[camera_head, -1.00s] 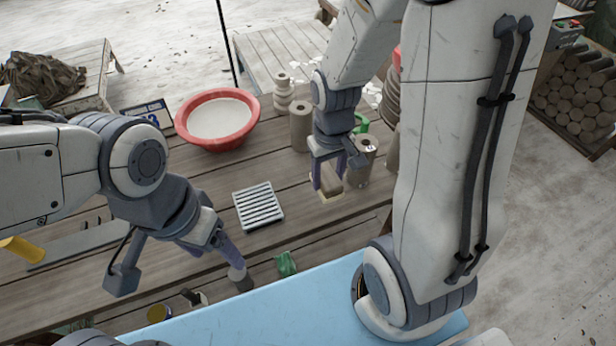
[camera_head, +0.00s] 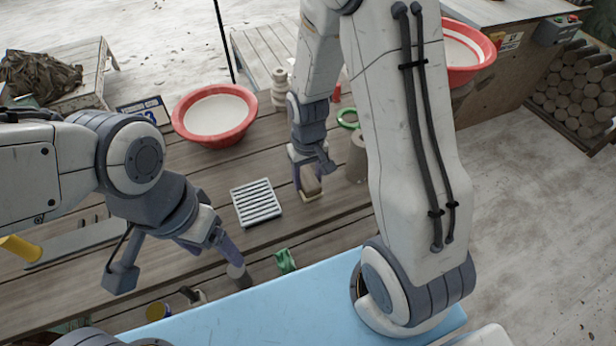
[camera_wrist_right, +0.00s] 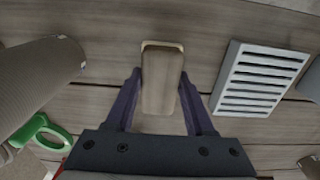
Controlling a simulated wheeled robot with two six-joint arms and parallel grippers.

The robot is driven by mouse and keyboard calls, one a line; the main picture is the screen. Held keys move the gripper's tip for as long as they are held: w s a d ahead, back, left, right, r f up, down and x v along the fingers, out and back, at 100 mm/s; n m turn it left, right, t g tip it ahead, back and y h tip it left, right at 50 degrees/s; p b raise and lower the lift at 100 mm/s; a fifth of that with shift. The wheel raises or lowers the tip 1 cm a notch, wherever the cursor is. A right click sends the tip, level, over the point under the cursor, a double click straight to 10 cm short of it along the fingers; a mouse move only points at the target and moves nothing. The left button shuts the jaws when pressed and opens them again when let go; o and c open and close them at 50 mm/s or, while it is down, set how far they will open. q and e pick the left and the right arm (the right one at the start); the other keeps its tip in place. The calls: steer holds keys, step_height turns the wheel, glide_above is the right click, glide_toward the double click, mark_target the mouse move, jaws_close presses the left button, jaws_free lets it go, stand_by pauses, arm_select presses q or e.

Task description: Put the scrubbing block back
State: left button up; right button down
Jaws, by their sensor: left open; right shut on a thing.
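The scrubbing block (camera_head: 311,187) is a tan block with a paler edge, between the fingers of my right gripper (camera_head: 308,182). In the right wrist view the block (camera_wrist_right: 160,82) sits upright in the picture between the two purple fingers of the gripper (camera_wrist_right: 160,100), which is shut on it. I cannot tell how far it is above the planks. A pale slatted rack (camera_head: 256,203) lies just left of it, empty; it also shows at right in the wrist view (camera_wrist_right: 262,78). My left gripper (camera_head: 178,268) is open and empty over the front left of the table.
A red basin (camera_head: 214,116) stands behind the rack. A grey clay cylinder (camera_head: 358,158) and a green ring-shaped handle (camera_head: 348,118) are right of my right gripper. A small green item (camera_head: 285,261) lies in front. Another red basin (camera_head: 462,52) is at the far right.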

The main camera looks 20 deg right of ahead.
mark_target(308, 178)
steer(key=shift+f, duration=0.2)
steer(key=shift+c, duration=1.3)
jaws_free()
steer(key=shift+r, duration=0.1)
steer(key=shift+r, duration=0.35)
step_height(308, 178, up, 11)
steer(key=p, duration=0.2)
steer(key=s+a+r+n, duration=0.3)
steer(key=s+a, duration=0.3)
steer(key=s, duration=0.3)
steer(key=s+a+r+n+y, duration=0.1)
steer(key=s+a+r+n, duration=0.2)
steer(key=s+a, duration=0.3)
steer(key=s+n, duration=0.1)
steer(key=s, duration=0.2)
steer(key=shift+a+r, duration=0.2)
steer(key=shift+a, duration=0.05)
